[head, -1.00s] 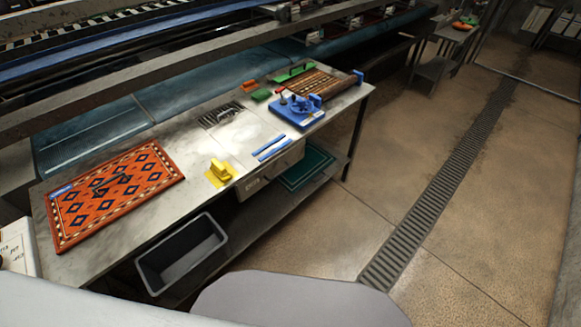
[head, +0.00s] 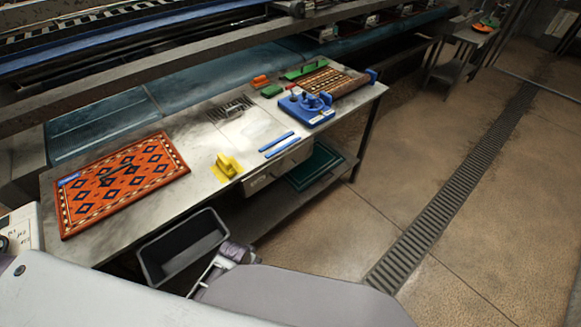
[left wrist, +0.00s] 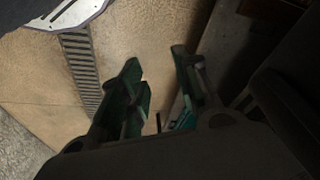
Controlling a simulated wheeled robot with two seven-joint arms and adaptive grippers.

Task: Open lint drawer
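The lint drawer (head: 277,167) is a pale grey box front under the steel work table's near edge, below the two blue strips. It looks closed, with a dark marking on its front. My left gripper (left wrist: 157,62) shows in the left wrist view with two green-padded fingers spread apart and nothing between them. Tan floor and a drain strip lie beyond it. The drawer cannot be made out in that view. In the head view a piece of my arm shows low in the middle, but no fingertips are clear. My right gripper is not seen.
The steel table (head: 110,240) bears an orange patterned rug (head: 120,185), a yellow scrubber-like tool (head: 226,167) and a blue device (head: 306,110). A grey bin (head: 182,245) stands in front, left of the drawer. The floor right of the table is open.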

